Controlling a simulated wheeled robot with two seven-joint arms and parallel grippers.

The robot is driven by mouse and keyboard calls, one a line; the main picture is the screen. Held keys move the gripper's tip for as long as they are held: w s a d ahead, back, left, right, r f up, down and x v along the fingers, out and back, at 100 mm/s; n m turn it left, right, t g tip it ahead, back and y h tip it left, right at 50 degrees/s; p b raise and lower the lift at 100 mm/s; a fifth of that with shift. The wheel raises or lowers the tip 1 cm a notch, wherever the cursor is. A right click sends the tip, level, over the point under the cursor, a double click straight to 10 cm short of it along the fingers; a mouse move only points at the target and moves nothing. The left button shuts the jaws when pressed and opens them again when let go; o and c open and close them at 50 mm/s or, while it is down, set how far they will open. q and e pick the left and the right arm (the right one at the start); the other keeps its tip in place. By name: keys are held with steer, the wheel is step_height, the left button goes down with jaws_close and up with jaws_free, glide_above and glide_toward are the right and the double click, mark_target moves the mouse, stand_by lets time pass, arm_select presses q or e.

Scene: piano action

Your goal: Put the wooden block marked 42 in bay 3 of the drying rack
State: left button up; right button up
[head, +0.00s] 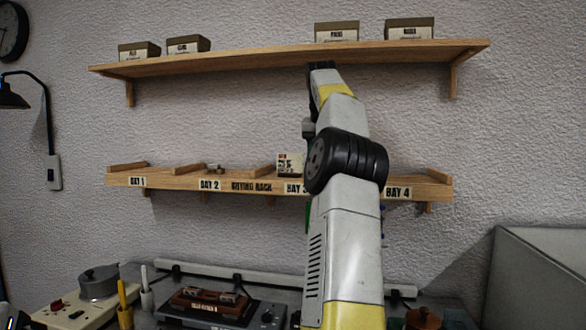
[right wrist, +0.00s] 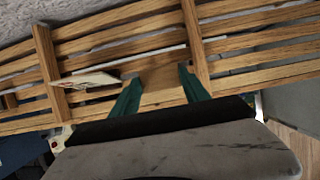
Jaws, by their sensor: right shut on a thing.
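The drying rack (head: 160,183) is a slatted wooden shelf on the wall with bay labels along its front edge. The bay 3 label (head: 294,189) is partly covered by my right arm. In the right wrist view, my right gripper (right wrist: 165,90) has green fingers shut on a plain wooden block (right wrist: 164,82). The block is over the rack slats, just left of a divider (right wrist: 192,40). I cannot read a mark on it or tell whether it touches the slats. In the head view my arm hides this gripper and block. My left gripper is not in view.
A cream printed piece (head: 289,163) stands in bay 3, left of my arm; it also shows in the wrist view (right wrist: 90,80). A small object (head: 215,169) sits in bay 2. An upper shelf (head: 250,62) holds labelled boxes. A bench with a pot (head: 98,283) is below.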

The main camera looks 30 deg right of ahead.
steer(key=shift+f, duration=0.95)
steer(key=shift+f, duration=0.15)
steer(key=o, duration=1.4)
steer(key=shift+o, duration=0.2)
steer(key=v, duration=0.4)
steer(key=shift+r, duration=0.2)
steer(key=shift+s+a+r, duration=0.25)
steer(key=shift+s+r, duration=0.05)
steer(key=shift+r, duration=0.15)
steer(key=shift+s+a+r, duration=0.1)
steer(key=shift+s+a, duration=0.15)
steer(key=shift+s, duration=0.15)
steer(key=s+a, duration=0.7)
steer(key=s, duration=0.1)
